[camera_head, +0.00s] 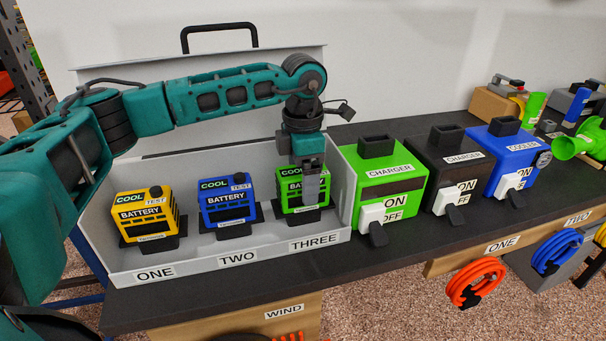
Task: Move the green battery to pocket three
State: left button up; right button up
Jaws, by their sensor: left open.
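The green battery (289,201) sits upright at the pocket labelled THREE in the white tray (222,267). My left gripper (311,192) is directly at this battery, pointing down, and covers its right part. The left jaws are open; whether they touch the battery I cannot tell. A yellow battery (146,211) sits at pocket ONE and a blue battery (227,203) at pocket TWO. My right gripper is not in view.
Orange (475,281) and blue (556,250) coils hang at the bench front. The bench front strip is clear.

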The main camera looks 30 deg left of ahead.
pick_arm(q)
jog(key=shift+r, duration=0.75)
notch_tip(320, 180, up, 12)
jog(key=p, duration=0.1)
jog(key=shift+f, duration=0.2)
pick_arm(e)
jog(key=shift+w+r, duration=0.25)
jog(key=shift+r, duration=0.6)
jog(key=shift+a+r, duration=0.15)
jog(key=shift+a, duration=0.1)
pick_arm(q)
jog(key=shift+f, duration=0.1)
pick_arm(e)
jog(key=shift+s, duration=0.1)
